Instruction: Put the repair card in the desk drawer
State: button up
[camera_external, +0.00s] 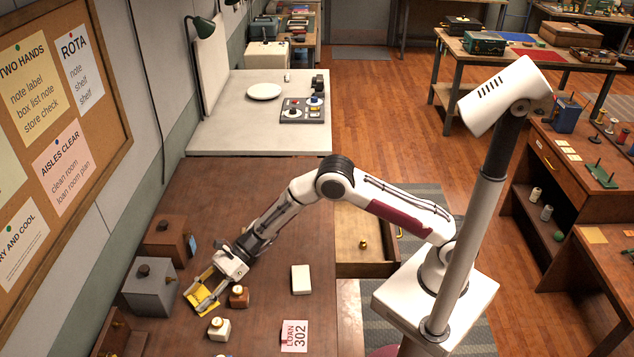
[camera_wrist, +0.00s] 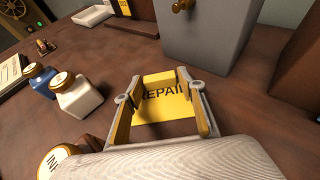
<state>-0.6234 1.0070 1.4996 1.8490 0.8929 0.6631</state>
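The yellow repair card (camera_wrist: 163,108) shows between the fingers of my gripper (camera_wrist: 160,112) in the wrist view, with part of its lettering readable. The fingers stand well apart and cover its side edges, so whether they press on it is unclear. In the external view my gripper (camera_external: 203,292) is low over the desk's left side, by the grey box. The card is hard to separate from the yellow fingers there. The desk drawer (camera_external: 350,268) is pulled out on the right side of the desk, with a small brass object (camera_external: 363,244) inside.
A grey box (camera_external: 150,288) and a brown box (camera_external: 168,238) stand close to my gripper. A brown bottle (camera_external: 239,297) and a white bottle (camera_external: 219,329) are beside it. A white block (camera_external: 301,280) and a loan card (camera_external: 294,337) lie toward the drawer.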

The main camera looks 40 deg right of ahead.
aim_at(205, 288)
jog(key=shift+o, duration=0.2)
jog(key=shift+r, duration=0.2)
jog(key=shift+d+r, duration=0.2)
jog(key=shift+d, duration=0.25)
jog(key=shift+v, duration=0.95)
notch_tip(205, 288, up, 5)
jog(key=shift+r, duration=1)
jog(key=shift+d, duration=0.1)
